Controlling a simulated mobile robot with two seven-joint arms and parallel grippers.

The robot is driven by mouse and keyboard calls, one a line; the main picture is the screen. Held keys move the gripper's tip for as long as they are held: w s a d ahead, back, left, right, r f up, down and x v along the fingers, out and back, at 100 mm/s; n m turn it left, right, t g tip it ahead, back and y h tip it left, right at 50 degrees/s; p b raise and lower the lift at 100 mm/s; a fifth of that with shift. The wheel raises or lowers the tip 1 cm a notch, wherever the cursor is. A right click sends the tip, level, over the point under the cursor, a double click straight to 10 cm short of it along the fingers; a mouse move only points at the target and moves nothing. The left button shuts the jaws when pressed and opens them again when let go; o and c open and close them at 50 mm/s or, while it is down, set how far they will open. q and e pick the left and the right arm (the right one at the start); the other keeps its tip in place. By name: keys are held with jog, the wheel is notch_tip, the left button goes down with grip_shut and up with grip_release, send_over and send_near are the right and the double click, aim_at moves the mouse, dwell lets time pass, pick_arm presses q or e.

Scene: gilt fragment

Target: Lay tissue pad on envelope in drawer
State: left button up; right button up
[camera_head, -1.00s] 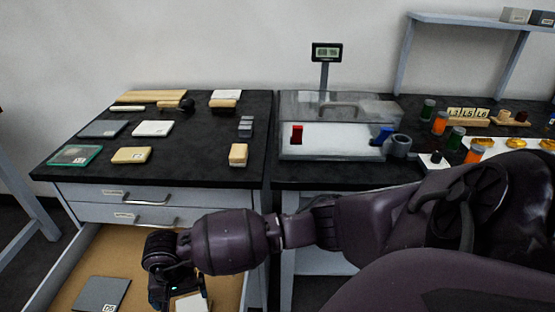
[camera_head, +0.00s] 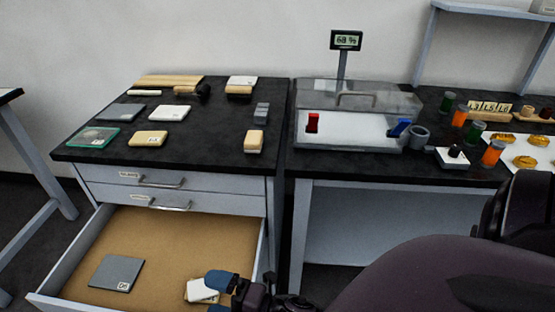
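The white tissue pad (camera_head: 203,289) lies in the open drawer (camera_head: 160,232), on top of a tan envelope (camera_head: 188,297) whose edge shows at its left and below. My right gripper (camera_head: 222,294) is just right of the pad, low in the drawer. Its two blue fingertips are spread apart with nothing visibly held between them. The upper fingertip overlaps the pad's right edge in the picture; I cannot tell whether it touches. My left gripper is out of view.
A dark grey labelled slab (camera_head: 116,273) lies in the drawer's left part; bare drawer floor separates it from the pad. The black countertop (camera_head: 200,148) above holds pads and blocks. A clear-lidded box (camera_head: 358,115) stands on the right-hand table.

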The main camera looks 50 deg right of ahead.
jog(key=s+d+f+m+g+h, duration=0.3)
jog(key=s+d+m, duration=0.3)
jog(key=m, duration=0.3)
jog(key=s+d+f+m+g+h, duration=0.2)
jog(key=s+d+f+m+h, duration=0.3)
jog(key=s+m, duration=0.3)
jog(key=shift+d+f+m+g, duration=0.4)
jog(key=shift+d+f+m, duration=0.4)
jog(key=shift+m, duration=0.4)
jog(key=shift+w, duration=0.1)
pick_arm(q)
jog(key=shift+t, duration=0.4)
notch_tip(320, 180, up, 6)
jog(key=p, duration=0.6)
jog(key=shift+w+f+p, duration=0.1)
jog(key=shift+p, duration=0.25)
pick_arm(e)
jog(key=shift+t+h, duration=0.3)
jog(key=shift+t, duration=0.1)
notch_tip(320, 180, up, 6)
jog(key=shift+f, duration=0.15)
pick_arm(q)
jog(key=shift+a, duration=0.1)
pick_arm(e)
jog(key=shift+w+r, duration=0.25)
jog(key=shift+w, duration=0.05)
